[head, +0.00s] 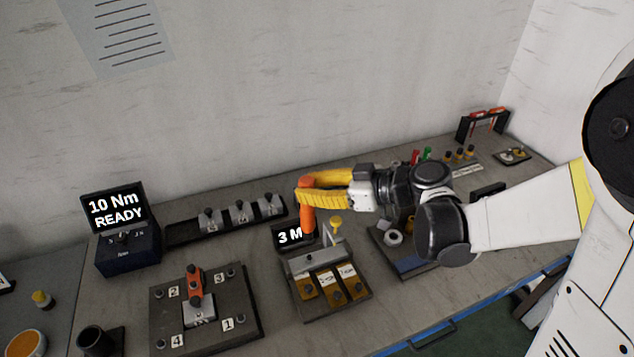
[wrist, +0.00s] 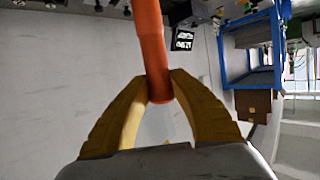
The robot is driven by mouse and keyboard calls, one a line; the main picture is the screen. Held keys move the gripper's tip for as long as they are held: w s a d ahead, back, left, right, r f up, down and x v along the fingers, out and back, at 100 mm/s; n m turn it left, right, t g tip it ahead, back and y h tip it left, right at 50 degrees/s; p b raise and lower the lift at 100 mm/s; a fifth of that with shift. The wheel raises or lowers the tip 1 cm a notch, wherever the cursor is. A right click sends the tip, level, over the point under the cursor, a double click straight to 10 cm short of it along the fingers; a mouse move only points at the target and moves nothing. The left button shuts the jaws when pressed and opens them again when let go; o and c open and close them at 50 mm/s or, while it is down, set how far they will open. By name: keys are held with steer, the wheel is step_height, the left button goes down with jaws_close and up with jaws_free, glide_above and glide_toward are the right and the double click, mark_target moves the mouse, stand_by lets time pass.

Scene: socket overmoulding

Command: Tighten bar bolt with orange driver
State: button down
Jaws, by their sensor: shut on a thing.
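My gripper (head: 308,194) has its yellow fingers shut on the orange driver (head: 307,222). In the wrist view the driver (wrist: 151,45) sits between the two fingertips (wrist: 159,88). In the head view it hangs roughly upright over the back of a dark fixture (head: 338,309). The fixture has a grey bar (head: 312,264) across it and several brown-gold blocks (head: 329,285) with white labels in front. The driver's lower end is by the display reading "3 M", which it partly covers. I cannot tell whether the tip touches a bolt; the bar bolt is not clearly visible.
A yellow-topped post (head: 335,223) stands close to the right of the driver. A dark plate (head: 240,327) with numbered corners and an orange-red part lies to the left. A display (head: 117,207) reads "10 Nm READY". A rack (head: 183,233) of grey parts stands behind.

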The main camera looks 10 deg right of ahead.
mark_target(314, 220)
steer(key=shift+f, duration=0.1)
step_height(314, 220, down, 7)
steer(key=b, duration=0.6)
steer(key=shift+b, duration=0.4)
steer(key=shift+f+b, duration=1.45)
steer(key=shift+b, duration=0.05)
stand_by(3.2)
stand_by(0.6)
steer(key=shift+r+p, duration=2.05)
steer(key=shift+r, duration=0.55)
